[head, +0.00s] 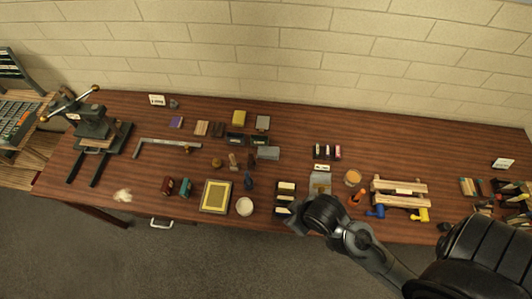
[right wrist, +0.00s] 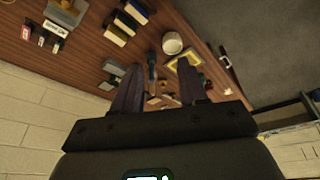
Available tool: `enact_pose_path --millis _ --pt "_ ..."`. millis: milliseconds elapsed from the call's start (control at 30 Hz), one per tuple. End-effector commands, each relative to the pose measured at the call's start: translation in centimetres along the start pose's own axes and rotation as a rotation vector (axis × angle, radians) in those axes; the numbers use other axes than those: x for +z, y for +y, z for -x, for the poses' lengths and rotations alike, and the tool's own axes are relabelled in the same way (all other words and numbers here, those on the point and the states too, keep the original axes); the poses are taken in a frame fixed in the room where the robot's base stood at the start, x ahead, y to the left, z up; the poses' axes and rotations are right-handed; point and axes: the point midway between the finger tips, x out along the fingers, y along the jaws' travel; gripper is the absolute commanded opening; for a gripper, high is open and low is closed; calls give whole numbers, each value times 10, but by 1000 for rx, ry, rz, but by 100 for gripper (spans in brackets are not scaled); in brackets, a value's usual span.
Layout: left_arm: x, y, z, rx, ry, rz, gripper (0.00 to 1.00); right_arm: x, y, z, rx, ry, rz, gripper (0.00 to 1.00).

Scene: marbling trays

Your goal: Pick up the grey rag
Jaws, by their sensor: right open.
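I cannot make out a grey rag for certain. A small grey lump (head: 174,104) lies at the back left of the table beside a white card; it is too small to identify. A pale, cream crumpled cloth (head: 123,195) lies near the front left edge. My right gripper (head: 298,222) is over the front middle of the table, far to the right of both. In the right wrist view its two fingers (right wrist: 158,64) are apart with nothing held between them. My left gripper is not in view.
A wooden rack (head: 400,200) stands to the right. A press (head: 95,125) stands at the far left. The table's front left is mostly clear.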

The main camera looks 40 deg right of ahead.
Motion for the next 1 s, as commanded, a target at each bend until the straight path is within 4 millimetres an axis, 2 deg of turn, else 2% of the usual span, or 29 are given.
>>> enact_pose_path --millis 467,800,833,1000 --pt "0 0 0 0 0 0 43 0 0 0 0 0 0 44" --pt "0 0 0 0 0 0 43 0 0 0 0 0 0 96" --pt "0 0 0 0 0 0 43 0 0 0 0 0 0 99" --pt "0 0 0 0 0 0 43 0 0 0 0 0 0 99"
